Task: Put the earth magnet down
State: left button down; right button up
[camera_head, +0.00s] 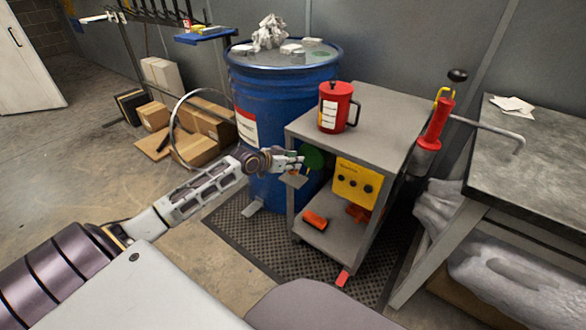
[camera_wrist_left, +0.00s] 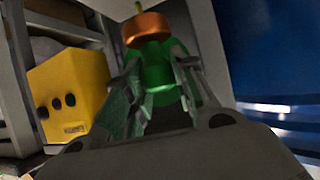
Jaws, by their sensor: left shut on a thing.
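The earth magnet, as I take it, is a green round body (camera_wrist_left: 158,68) with a copper-coloured part and a thin green-yellow stub at its far end in the left wrist view. It shows as a dark green round shape in the head view (camera_head: 315,156). My left gripper (camera_head: 298,160) is shut on it, with its two fingers on either side of the green body in the wrist view (camera_wrist_left: 160,95). It is held near the left side of the grey cart (camera_head: 376,127), below the level of its top. Whether it touches the cart is unclear. My right gripper is not in view.
A red can (camera_head: 336,107) stands on the cart's top. A yellow box with black knobs (camera_head: 356,182) sits below, also in the wrist view (camera_wrist_left: 68,90). An orange tool (camera_head: 315,220) lies on the lower shelf. A blue drum (camera_head: 280,90) stands behind, and a workbench (camera_head: 545,150) at right.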

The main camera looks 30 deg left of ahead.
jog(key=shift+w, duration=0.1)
pick_arm(q)
jog(key=shift+f+b, duration=0.3)
jog(key=shift+f, duration=0.25)
jog(key=shift+f+b, duration=0.35)
jog(key=shift+f, duration=0.85)
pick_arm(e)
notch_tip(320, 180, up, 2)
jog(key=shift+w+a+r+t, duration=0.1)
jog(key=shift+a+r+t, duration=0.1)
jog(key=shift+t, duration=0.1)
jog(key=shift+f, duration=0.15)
pick_arm(q)
jog(key=c, duration=1.2)
grip_release()
jog(key=shift+o, duration=0.2)
jog(key=shift+s+r, duration=0.1)
jog(key=shift+s, duration=0.1)
